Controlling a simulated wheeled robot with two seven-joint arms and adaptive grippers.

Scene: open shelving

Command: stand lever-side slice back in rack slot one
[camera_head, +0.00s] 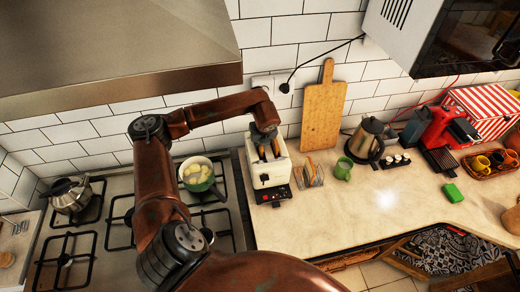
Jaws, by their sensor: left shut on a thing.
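A white toaster (267,172) stands on the counter just right of the stove, with a dark base and a small red light in front. My left gripper (269,150) points down over the toaster's top and is shut on a bread slice at the slots. The slice is small and mostly hidden by the fingers, so I cannot tell how far it sits in the slot. A toast rack (308,175) stands right of the toaster, with brown slices upright in it. I cannot tell its slots apart. My right gripper is out of view.
A green mug (344,168), a kettle (368,142) and a red coffee machine (436,128) stand further right. A wooden cutting board (323,112) leans on the wall behind the rack. A green pot (197,174) sits on the stove.

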